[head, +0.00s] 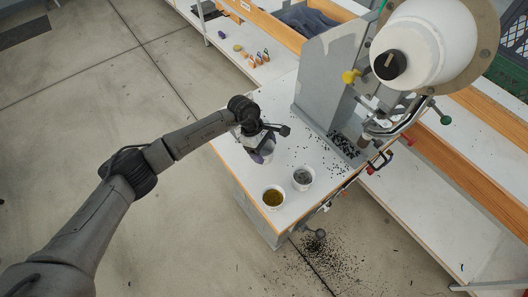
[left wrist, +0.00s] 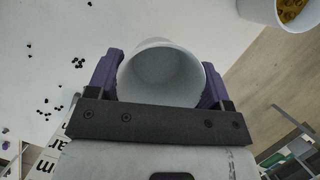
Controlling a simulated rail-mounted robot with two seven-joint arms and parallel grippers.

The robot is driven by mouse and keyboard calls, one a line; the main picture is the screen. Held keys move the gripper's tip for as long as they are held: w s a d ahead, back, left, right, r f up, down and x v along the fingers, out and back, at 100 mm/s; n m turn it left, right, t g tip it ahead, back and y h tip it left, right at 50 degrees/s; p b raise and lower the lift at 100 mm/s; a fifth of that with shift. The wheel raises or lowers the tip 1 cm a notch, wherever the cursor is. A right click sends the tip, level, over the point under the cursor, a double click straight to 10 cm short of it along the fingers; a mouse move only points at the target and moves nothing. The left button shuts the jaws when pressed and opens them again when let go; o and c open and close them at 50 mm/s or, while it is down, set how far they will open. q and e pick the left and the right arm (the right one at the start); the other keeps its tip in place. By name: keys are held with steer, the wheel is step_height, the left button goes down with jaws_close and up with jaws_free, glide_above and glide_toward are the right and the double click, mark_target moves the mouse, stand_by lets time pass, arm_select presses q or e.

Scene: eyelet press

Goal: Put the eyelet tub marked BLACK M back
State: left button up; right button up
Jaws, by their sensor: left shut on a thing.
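My left gripper (head: 262,146) is over the white tabletop, left of the press. Its purple fingers are shut on the sides of a white tub (left wrist: 160,75), which looks empty inside. The tub also shows below the fingers in the head view (head: 266,156). I cannot read a BLACK M mark on it, nor tell whether it touches the table. Two other white tubs stand nearer the front edge: one with brass-coloured eyelets (head: 273,206) and one with grey eyelets (head: 302,186). My right gripper is not in view.
The eyelet press (head: 330,75) with its big white drum (head: 430,45) stands at the back right of the table. Black eyelets are scattered by its base (head: 345,144), across the tabletop and on the floor (head: 335,262). A shelf behind holds small coloured items (head: 258,59).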

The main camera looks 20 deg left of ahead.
arm_select(q)
steer(key=shift+f, duration=1.25)
steer(key=shift+f, duration=0.2)
steer(key=o, duration=1)
steer(key=shift+r, duration=0.1)
steer(key=shift+o, duration=0.2)
steer(key=v, duration=1.2)
steer(key=shift+r, duration=0.2)
